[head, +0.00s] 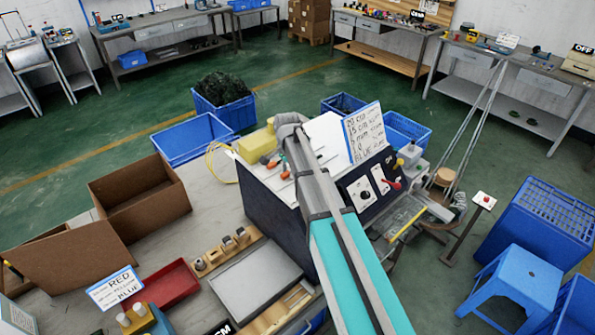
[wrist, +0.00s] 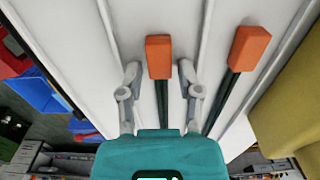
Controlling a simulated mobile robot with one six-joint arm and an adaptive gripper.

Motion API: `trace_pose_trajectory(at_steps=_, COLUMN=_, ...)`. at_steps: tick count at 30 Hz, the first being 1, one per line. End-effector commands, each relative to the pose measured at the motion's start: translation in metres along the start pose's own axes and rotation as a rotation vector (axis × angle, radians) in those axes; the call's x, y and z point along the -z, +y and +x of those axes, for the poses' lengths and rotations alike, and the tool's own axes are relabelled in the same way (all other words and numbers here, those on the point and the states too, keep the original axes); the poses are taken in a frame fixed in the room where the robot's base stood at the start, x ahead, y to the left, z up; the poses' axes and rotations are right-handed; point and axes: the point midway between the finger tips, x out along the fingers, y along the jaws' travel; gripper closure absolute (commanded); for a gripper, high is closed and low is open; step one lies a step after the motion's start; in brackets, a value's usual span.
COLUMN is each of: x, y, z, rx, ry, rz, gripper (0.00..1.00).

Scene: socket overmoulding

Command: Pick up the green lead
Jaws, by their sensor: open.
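In the wrist view, a dark green lead (wrist: 162,104) with an orange block end (wrist: 159,57) lies on a white surface (wrist: 219,60). My gripper (wrist: 159,72) is open, with one finger on each side of the orange block and a gap on both sides. A second, similar dark lead (wrist: 222,100) with an orange block end (wrist: 249,48) lies to the right, tilted, outside the fingers. In the head view small orange pieces (head: 285,172) show on the white top of the machine (head: 258,176), beside my arm. My gripper is hidden there.
Thin raised ridges run along the white surface beside the leads. A yellow block (head: 258,145) stands at the machine top's back edge; a yellow shape (wrist: 292,112) fills the wrist view's right side. A written sign (head: 365,132) and a control panel (head: 368,190) stand right of my arm.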

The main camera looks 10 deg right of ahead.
Motion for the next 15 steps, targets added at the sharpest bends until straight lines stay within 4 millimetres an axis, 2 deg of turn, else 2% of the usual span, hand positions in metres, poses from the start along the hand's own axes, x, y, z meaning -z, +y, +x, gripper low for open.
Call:
trace_pose_trajectory(at_steps=12, x=0.0, y=0.0, z=-0.0003, rx=0.0, ry=0.0, rz=0.0, gripper=0.54)
trace_pose_trajectory(at_steps=15, x=0.0, y=0.0, z=-0.0003, rx=0.0, ry=0.0, rz=0.0, gripper=0.73)
